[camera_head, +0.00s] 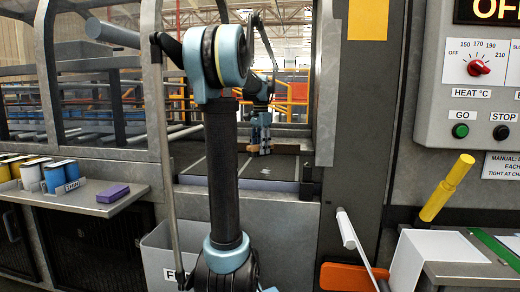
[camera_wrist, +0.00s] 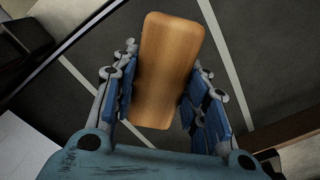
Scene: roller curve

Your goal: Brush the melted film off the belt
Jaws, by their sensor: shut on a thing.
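My gripper (camera_head: 260,140) reaches through the machine opening and is shut on a wooden brush (camera_wrist: 168,65). In the wrist view the brush's plain tan back lies between the two blue-padded fingers; its bristles are hidden. In the head view the brush (camera_head: 251,150) is small, low over or on the belt; I cannot tell whether it touches. The dark belt (camera_head: 200,168) has pale cross lines and also fills much of the wrist view (camera_wrist: 262,55). A faint pale patch (camera_head: 265,170) on the belt in front of the brush may be the melted film.
A shelf (camera_head: 130,207) at left holds a purple block (camera_head: 112,193) and several yellow and blue containers. A grey post stands right of the opening. The control panel (camera_head: 485,75) has a red dial and GO and STOP buttons. A yellow handle (camera_head: 447,188) sticks up at right.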

